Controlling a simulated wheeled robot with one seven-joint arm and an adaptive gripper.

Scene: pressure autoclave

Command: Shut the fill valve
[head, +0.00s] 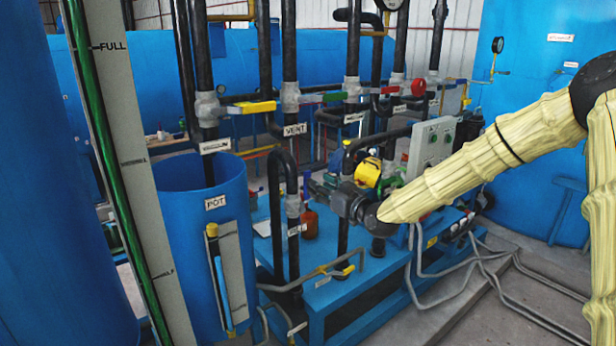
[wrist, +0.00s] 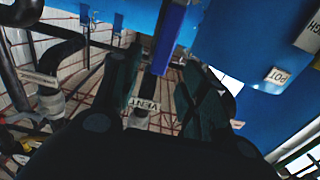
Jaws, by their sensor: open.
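My gripper (head: 318,190) is open, left of the end of my arm in the head view. It is beside a grey valve body (head: 293,205) on a black pipe. A small tag (head: 297,230) below that valve is too small to read, so I cannot confirm it is the fill valve. In the wrist view my two dark fingers (wrist: 160,88) stand apart. A blue bar (wrist: 172,38), perhaps a valve lever, shows in the gap between them. I cannot tell whether the fingers touch it.
The blue pot (head: 175,200) stands left of my gripper. The vent tag (head: 294,130) hangs above, near a yellow lever (head: 255,106) and other valves on upright pipes. A grey control box (head: 432,145) and yellow device (head: 368,172) stand right. Hoses (head: 460,290) cross the floor.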

